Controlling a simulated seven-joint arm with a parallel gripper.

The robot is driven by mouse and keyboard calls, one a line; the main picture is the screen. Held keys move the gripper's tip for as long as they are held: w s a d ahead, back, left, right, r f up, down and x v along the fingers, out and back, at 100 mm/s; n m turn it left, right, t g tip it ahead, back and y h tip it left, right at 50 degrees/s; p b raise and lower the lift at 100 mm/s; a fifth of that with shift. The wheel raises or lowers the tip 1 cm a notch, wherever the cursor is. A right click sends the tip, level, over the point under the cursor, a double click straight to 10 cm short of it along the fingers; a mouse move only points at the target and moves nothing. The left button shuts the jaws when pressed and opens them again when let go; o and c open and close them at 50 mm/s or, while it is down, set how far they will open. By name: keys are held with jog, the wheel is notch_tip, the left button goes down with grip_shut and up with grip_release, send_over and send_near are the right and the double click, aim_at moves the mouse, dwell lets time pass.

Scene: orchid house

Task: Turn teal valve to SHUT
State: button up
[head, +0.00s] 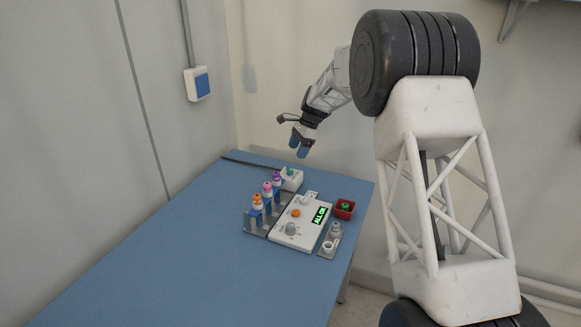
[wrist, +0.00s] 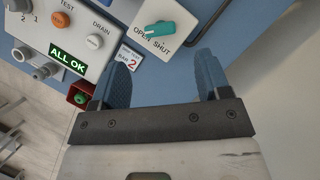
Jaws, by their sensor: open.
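The teal valve (wrist: 160,28) is a small handle on a white box with the printed words OPEN and SHUT (wrist: 152,41). In the wrist view its narrower left end lies toward the OPEN side. In the head view the teal valve (head: 291,171) is small on its white box (head: 292,183) at the far end of the table. My gripper (head: 300,143) is above and behind that box, pointing down. In the wrist view my gripper's two blue fingers (wrist: 162,66) are apart with nothing between them, and the valve is beyond the fingertips.
A white control panel (head: 285,236) with a green ALL OK display (wrist: 67,56) stands beside the valve box. A rack (head: 252,224) with colour-topped vials is left of it. A red box with a green button (head: 345,205) is at the right edge. The table's left is clear.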

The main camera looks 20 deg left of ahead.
aim_at(290, 167)
jog(key=shift+f, duration=0.15)
jog(key=shift+x, duration=3.75)
jog(key=shift+c, duration=0.3)
jog(key=c, duration=0.9)
jog(key=shift+o, duration=0.2)
